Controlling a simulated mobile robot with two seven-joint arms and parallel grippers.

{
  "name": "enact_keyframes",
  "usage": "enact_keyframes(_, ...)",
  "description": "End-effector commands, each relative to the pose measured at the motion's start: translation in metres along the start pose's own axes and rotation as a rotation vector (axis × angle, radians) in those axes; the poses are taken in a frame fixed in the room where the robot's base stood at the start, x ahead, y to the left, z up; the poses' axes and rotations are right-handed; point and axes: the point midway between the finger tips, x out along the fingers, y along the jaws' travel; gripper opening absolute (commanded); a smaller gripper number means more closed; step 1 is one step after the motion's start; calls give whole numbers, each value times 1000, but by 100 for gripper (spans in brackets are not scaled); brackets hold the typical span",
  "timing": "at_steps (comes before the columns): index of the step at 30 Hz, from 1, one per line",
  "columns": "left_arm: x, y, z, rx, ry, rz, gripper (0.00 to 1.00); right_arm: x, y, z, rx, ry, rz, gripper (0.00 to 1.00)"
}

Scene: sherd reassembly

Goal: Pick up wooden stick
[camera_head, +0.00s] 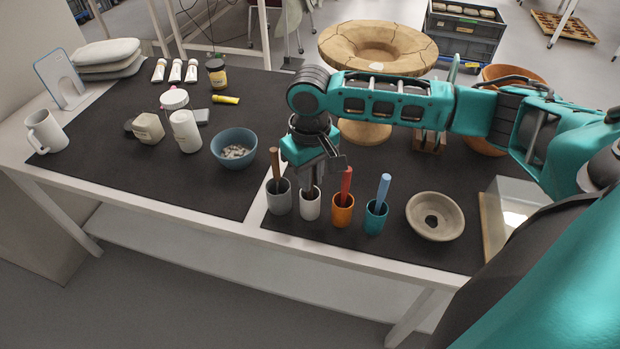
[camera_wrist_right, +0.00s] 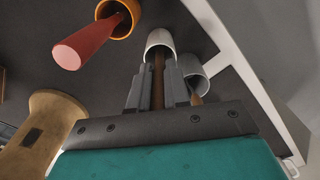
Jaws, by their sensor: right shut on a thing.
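My right gripper (camera_head: 311,185) points down over the white cup (camera_head: 310,207) at the table's front. It is shut on a brown wooden stick (camera_wrist_right: 158,75), which stands between the fingers with its lower end in the white cup (camera_wrist_right: 160,39). In the head view the gripper hides most of this stick. A second brown stick (camera_head: 275,165) leans in the grey cup (camera_head: 279,200) just to the left; its cup also shows in the right wrist view (camera_wrist_right: 189,66). My left gripper is in neither view.
To the right stand an orange cup (camera_head: 342,213) with a red stick (camera_head: 347,182) and a teal cup (camera_head: 375,220) with a blue stick (camera_head: 383,188). A beige bowl (camera_head: 436,205) lies beyond them. A blue bowl (camera_head: 233,141) with small pieces is at left.

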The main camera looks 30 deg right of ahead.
Motion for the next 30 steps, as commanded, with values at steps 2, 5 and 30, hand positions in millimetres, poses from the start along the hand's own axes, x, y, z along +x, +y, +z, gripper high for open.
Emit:
enact_keyframes(2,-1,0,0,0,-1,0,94,-4,0,0,0,2,-1,0)
enact_keyframes(5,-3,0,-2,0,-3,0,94,-16,0,-1,1,1,0,0)
enact_keyframes(30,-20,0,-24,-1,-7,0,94,-197,0,-1,1,1,-1,0)
